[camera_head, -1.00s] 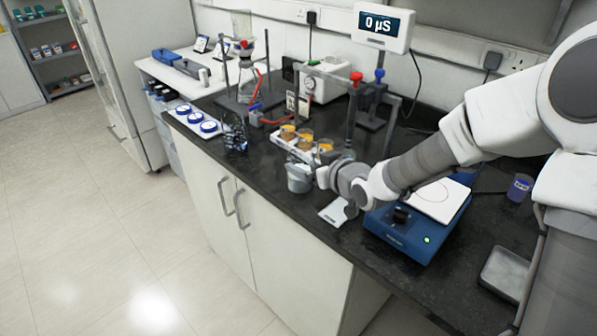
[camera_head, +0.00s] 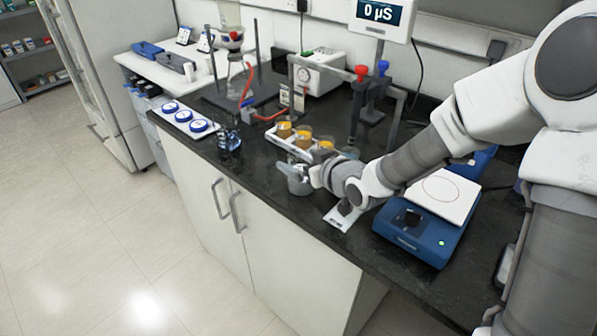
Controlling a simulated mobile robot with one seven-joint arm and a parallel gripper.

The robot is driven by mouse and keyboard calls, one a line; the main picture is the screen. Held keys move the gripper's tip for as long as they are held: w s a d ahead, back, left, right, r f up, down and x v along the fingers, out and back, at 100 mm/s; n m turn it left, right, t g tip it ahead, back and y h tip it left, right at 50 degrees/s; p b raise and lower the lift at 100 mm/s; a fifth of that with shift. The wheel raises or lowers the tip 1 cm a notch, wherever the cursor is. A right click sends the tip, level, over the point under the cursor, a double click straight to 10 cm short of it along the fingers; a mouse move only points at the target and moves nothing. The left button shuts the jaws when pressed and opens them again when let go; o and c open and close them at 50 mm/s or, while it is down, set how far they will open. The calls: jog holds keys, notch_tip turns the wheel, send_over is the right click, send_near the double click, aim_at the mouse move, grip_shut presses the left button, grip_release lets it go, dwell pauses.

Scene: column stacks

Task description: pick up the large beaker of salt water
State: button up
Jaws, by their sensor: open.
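A clear, greyish beaker (camera_head: 299,186) stands near the front edge of the black bench, in front of a white rack. It looks like the large beaker, but no label or fill level can be read. My gripper (camera_head: 289,172) is open, its grey fingers at the beaker's upper part. The fingers and wrist hide part of the beaker. I cannot tell whether the fingers touch it or are around it.
The white rack (camera_head: 277,141) holds orange-filled cups just behind the beaker. A blue device with a white plate (camera_head: 427,222) stands right of my wrist. A metal frame with red and blue taps (camera_head: 361,74) rises behind. The floor at left is clear.

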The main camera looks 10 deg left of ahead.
jog(key=c, duration=1.4)
jog(key=shift+r, duration=0.1)
